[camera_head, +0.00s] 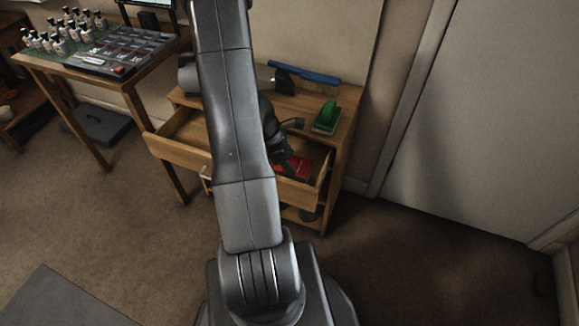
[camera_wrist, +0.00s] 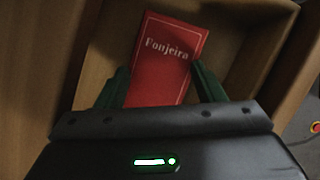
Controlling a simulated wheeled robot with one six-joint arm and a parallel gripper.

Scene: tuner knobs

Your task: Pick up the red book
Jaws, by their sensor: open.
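In the head view a red part of the book (camera_head: 303,168) shows inside the drawer, beside my arm. My gripper (camera_wrist: 160,82) is open, with one dark green finger on each side of the book's lower part in the wrist view. I cannot tell whether the fingers touch the book. The book's lower end is hidden behind the gripper body. In the head view my arm covers the middle of the drawer.
The open drawer (camera_head: 176,148) has raised wooden walls around the book. On the cabinet top (camera_head: 343,112) are a green object (camera_head: 327,118) and a blue object (camera_head: 304,73). At the left, a table holds several small bottles and a control panel (camera_head: 122,50). Carpet lies free in front.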

